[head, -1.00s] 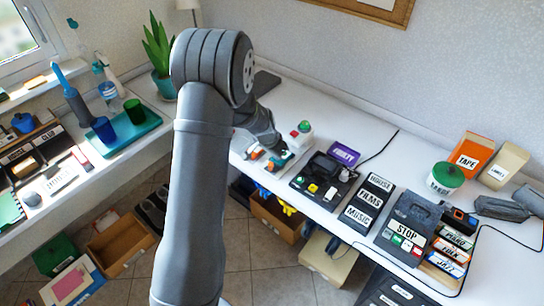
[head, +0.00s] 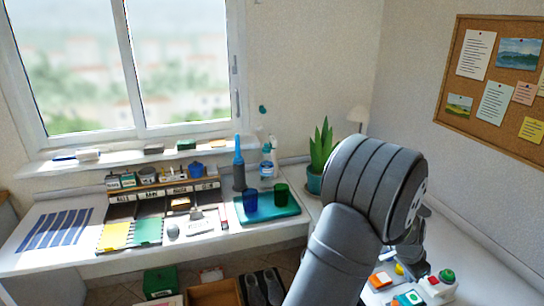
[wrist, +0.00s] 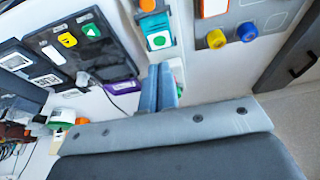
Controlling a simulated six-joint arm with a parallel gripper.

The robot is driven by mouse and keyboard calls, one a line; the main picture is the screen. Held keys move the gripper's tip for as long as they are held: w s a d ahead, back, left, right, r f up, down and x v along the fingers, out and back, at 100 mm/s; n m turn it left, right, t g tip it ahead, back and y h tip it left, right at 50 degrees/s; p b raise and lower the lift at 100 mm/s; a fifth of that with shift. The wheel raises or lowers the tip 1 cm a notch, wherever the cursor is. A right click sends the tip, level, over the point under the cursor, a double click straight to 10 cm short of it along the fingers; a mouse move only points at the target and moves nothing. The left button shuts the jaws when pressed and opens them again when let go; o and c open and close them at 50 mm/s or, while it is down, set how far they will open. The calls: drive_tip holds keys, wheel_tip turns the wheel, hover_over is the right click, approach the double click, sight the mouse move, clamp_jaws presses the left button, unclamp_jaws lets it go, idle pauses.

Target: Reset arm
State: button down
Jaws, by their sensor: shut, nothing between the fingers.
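My gripper (wrist: 160,88) is in the middle of the wrist view, its two grey-blue fingers together with nothing between them. In the head view my grey arm rises from the bottom and bends at the right, hiding most of the gripper. In the wrist view, a small box with a green button (wrist: 158,40) and a white box with an orange top (wrist: 213,7) lie beyond the fingers. A black panel (wrist: 80,48) with yellow and green buttons is at the left. The fingers appear apart from these things, though the distance is hard to judge.
In the head view, a teal tray (head: 285,214) holds a blue cup (head: 250,201) and a green cup (head: 281,195). A potted plant (head: 321,160) stands behind my arm. A sorter with labelled slots (head: 150,215) is at the left. A yellow knob (wrist: 217,39) shows in the wrist view.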

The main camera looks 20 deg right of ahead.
hover_over(401, 302)
drive_tip(key=d, duration=0.2)
wheel_tip(401, 302, down, 9)
drive_tip(key=shift+a+r, duration=0.1)
drive_tip(key=shift+r, duration=0.05)
drive_tip(key=shift+a+f, duration=0.5)
drive_tip(key=shift+a, duration=0.35)
drive_tip(key=shift+s+a, duration=0.1)
drive_tip(key=shift+a, duration=0.65)
